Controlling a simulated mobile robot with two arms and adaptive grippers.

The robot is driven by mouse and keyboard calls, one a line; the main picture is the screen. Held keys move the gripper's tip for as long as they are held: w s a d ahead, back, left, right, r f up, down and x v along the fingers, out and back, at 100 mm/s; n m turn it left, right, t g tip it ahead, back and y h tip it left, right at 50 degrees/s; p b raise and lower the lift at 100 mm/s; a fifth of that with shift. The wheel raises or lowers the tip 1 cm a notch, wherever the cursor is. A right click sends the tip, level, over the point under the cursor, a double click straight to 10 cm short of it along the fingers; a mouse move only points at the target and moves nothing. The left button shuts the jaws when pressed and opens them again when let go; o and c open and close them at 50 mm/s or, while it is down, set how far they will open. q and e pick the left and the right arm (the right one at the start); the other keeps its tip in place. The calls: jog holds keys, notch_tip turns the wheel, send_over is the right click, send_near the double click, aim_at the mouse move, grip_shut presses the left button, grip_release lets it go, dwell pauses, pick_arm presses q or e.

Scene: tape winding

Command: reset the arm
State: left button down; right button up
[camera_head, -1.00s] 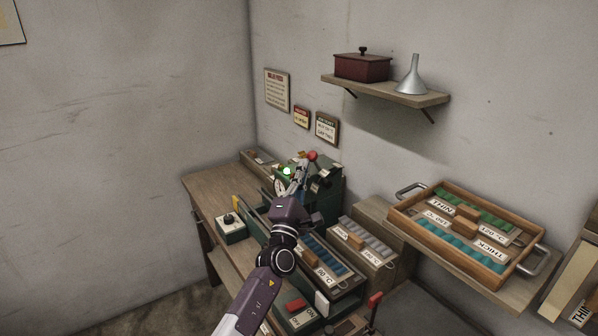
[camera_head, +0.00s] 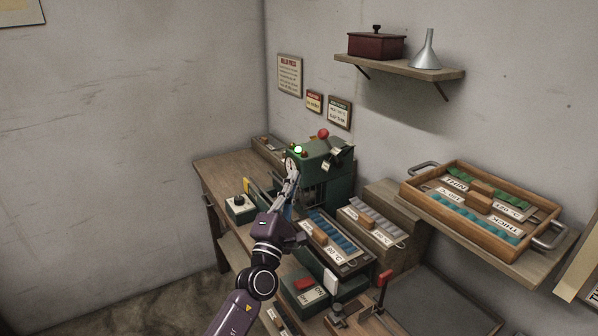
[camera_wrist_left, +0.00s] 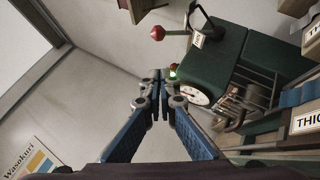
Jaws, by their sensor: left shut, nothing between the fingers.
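My left gripper (camera_head: 291,178) is in front of the green machine (camera_head: 335,165) on the wooden bench. In the left wrist view the gripper (camera_wrist_left: 158,82) has its fingertips together with nothing between them. In the head view the red knob (camera_head: 323,133) sits on top of the machine, and the green lamp (camera_head: 298,150) is lit. My right gripper is not in view.
Trays of blue (camera_head: 335,240) and grey (camera_head: 373,219) pieces stand right of the arm. A wooden tray (camera_head: 408,193) with metal handles is at the right. A red switch (camera_head: 304,284) is near the front. A wall shelf (camera_head: 400,70) holds a red box (camera_head: 376,45) and a funnel (camera_head: 426,52).

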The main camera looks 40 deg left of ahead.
pick_arm(q)
jog(key=s+a+f+n+g+y, duration=0.1)
jog(key=s+f+n+g+y, duration=0.3)
jog(key=n, duration=0.7)
jog(key=s+a+f+n+g+y, duration=0.1)
jog(key=s+n+y, duration=0.1)
jog(key=s+n, duration=0.7)
jog(key=s+d+f+n+g+h, duration=0.1)
jog(key=s+f+n+g, duration=0.15)
jog(key=f+n, duration=0.35)
jog(key=s+d+f+n+g+h, duration=0.1)
jog(key=f+n+g, duration=0.2)
jog(key=f+n, duration=0.35)
jog(key=s+d+f+n+g+h, duration=0.4)
jog(key=s+d+f+n+h, duration=0.3)
jog(key=d+f, duration=0.25)
jog(key=s+d+f+n+g+h, duration=0.4)
jog(key=s+d+n+h, duration=0.1)
jog(key=s+d, duration=0.8)
notch_tip(320, 180, down, 27)
jog(key=g, duration=0.1)
jog(key=s+a+f+g, duration=0.1)
jog(key=s+a+f, duration=0.1)
jog(key=s+f, duration=1.4)
jog(key=shift+s+a+y, duration=0.4)
jog(key=shift+s, duration=0.3)
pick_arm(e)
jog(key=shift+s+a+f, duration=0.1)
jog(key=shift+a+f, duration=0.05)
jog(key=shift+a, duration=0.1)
